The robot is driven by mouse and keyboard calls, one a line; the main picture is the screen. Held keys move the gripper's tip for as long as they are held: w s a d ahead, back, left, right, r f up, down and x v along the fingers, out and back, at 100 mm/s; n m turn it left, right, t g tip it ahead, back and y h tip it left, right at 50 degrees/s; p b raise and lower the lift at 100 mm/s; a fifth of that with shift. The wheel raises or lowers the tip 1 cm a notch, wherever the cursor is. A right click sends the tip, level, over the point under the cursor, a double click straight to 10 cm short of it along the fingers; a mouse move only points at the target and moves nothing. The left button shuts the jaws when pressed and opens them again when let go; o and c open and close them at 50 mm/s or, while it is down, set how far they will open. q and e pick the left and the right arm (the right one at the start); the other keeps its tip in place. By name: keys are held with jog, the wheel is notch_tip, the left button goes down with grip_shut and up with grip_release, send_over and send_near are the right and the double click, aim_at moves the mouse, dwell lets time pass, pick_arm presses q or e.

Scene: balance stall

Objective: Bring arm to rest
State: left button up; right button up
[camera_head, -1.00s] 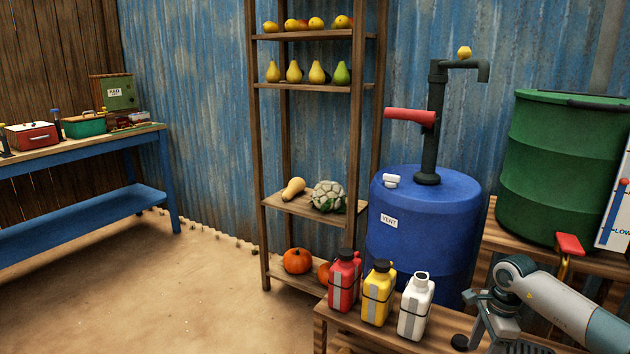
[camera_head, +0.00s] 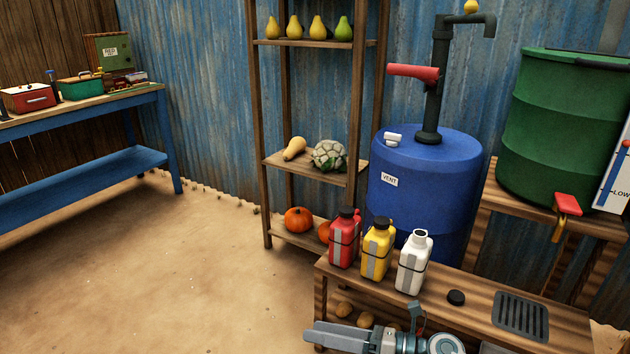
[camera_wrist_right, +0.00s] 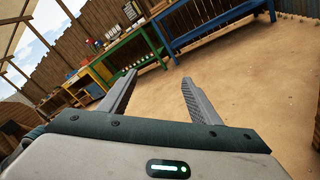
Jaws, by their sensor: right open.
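My right gripper (camera_head: 314,334) shows at the bottom of the head view, low in front of the wooden bench and pointing left. In the right wrist view its two fingers (camera_wrist_right: 158,84) stand apart with nothing between them. Part of my right arm shows at the bottom edge; the rest is out of the picture. A red bottle (camera_head: 345,238), a yellow bottle (camera_head: 378,250) and a white bottle (camera_head: 413,264) stand upright on the bench, above the gripper in the picture. The white bottle has no cap on. My left gripper is not in view.
The bench (camera_head: 460,277) carries a black cap (camera_head: 456,298) and a grate (camera_head: 520,316). A blue drum (camera_head: 420,190) with a pump, a green barrel (camera_head: 560,130) and a shelf rack (camera_head: 268,130) stand behind. The sandy floor (camera_head: 170,270) at left is clear.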

jog(key=s+d+f+m+t+h, duration=0.25)
jog(key=d+m+t+h, duration=0.3)
jog(key=m, duration=0.95)
jog(key=s+d+f+m+t+h, duration=0.2)
jog(key=s+d+m+t+h, duration=0.3)
jog(key=m, duration=0.9)
jog(key=s+f+m+g+h, duration=0.1)
jog(key=s+f+m+g, duration=0.4)
jog(key=s, duration=0.4)
jog(key=s+f+m+g+h, duration=0.2)
jog(key=s+f+m+g, duration=0.1)
jog(key=s+f+m, duration=0.6)
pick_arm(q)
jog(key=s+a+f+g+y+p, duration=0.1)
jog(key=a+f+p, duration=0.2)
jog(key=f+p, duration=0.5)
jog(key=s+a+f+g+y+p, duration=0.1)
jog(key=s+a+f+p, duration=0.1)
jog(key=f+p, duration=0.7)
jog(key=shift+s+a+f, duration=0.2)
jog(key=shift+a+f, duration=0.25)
pick_arm(e)
jog(key=s+d+f+n+g+h, duration=0.1)
jog(key=s+d+f, duration=0.1)
jog(key=f, duration=0.6)
jog(key=s+d+f+n+g+h, duration=0.1)
jog(key=d+f, duration=0.3)
jog(key=f, duration=0.4)
jog(key=shift+s+d+f, duration=0.3)
jog(key=shift+s+d, duration=0.05)
